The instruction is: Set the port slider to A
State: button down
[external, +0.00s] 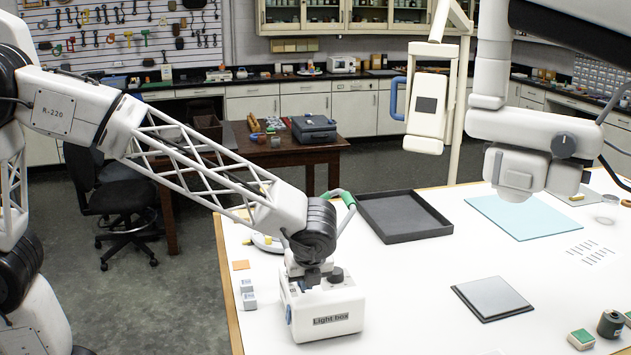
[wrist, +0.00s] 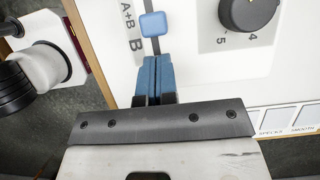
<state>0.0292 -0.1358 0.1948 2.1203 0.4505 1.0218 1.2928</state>
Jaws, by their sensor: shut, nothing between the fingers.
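The blue port slider knob (wrist: 153,23) sits in a dark slot on a white panel in the wrist view. Printed marks "A+B" (wrist: 128,14) and "B" (wrist: 136,44) lie left of the slot; the knob is level with the space by A+B. No A mark is in view. My gripper (wrist: 152,60) is shut and empty, its blue fingers together just below the knob in the picture, with a small gap between. In the external view my gripper (external: 312,272) is over the white light box (external: 322,308); the slider cannot be made out there.
A black dial (wrist: 248,12) with numbers stands right of the slider. In the external view, a dark tray (external: 402,238), a grey square plate (external: 492,298) and small boxes (external: 248,294) lie on the white table. The table's left edge is close to the light box.

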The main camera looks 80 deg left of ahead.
jog(key=shift+a, duration=0.65)
jog(key=shift+a, duration=0.15)
jog(key=shift+a, duration=2.35)
jog(key=shift+d, duration=1.05)
jog(key=shift+d+r, duration=0.25)
jog(key=shift+d, duration=0.35)
jog(key=shift+d+r, duration=0.2)
jog(key=shift+d, duration=0.4)
jog(key=v, duration=0.9)
jog(key=shift+s+r, duration=0.1)
